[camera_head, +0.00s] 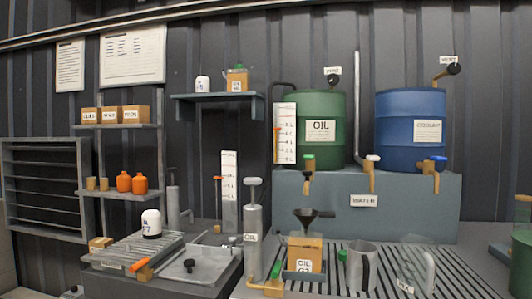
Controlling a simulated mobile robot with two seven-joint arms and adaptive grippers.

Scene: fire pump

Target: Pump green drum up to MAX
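The green drum (319,108) labelled OIL stands on a grey block at the back centre. A white scale board (285,133) with several marks is at its left side; its lettering is too small to read. A brass fitting with a green lever (275,271) is at the pump's foot. Neither of my grippers is in view.
A blue drum (401,105) stands right of the green one. A black funnel (312,216) sits over a box on the slotted bench, beside a metal jug (361,265). Another green container (522,262) is cut off at the right edge. Shelves (119,194) hold orange bottles at left.

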